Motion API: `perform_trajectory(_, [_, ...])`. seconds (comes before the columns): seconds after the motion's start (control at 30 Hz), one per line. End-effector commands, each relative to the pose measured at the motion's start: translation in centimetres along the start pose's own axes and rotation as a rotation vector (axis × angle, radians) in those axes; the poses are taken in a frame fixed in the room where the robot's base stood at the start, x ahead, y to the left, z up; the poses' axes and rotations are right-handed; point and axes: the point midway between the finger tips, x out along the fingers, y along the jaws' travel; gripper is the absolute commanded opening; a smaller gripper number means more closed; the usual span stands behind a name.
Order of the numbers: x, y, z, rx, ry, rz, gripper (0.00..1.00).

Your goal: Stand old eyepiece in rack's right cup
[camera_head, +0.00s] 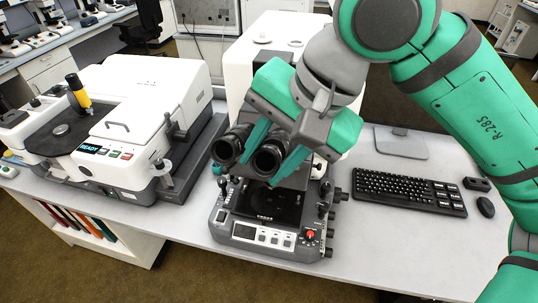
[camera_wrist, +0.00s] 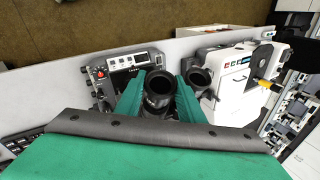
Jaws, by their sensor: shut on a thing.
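My gripper (camera_head: 274,150) is at the microscope's (camera_head: 265,215) binocular head. Its two green fingers are closed around the right black eyepiece (camera_head: 267,161), which still sits at its tube. The wrist view shows this eyepiece (camera_wrist: 159,88) end-on between the fingers. The other black eyepiece (camera_head: 226,151) stands just left of it in the head view, outside the fingers; it also shows in the wrist view (camera_wrist: 197,79). The fingers and wrist hide part of the microscope head. I cannot make out a rack with cups in either view.
A white instrument (camera_head: 150,95) with a READY display and a yellow-black upright part (camera_head: 78,92) stands on the left. A keyboard (camera_head: 410,191) and mouse (camera_head: 486,207) lie on the right. The table (camera_head: 365,240) is clear in front of the keyboard.

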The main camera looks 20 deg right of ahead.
Motion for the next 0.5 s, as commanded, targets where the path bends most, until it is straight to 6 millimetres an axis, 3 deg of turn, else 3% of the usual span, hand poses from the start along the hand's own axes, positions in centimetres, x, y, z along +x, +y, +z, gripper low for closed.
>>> perform_trajectory(0.5, [-1.2,0.1,1.9,0.001,0.002,0.000,0.22])
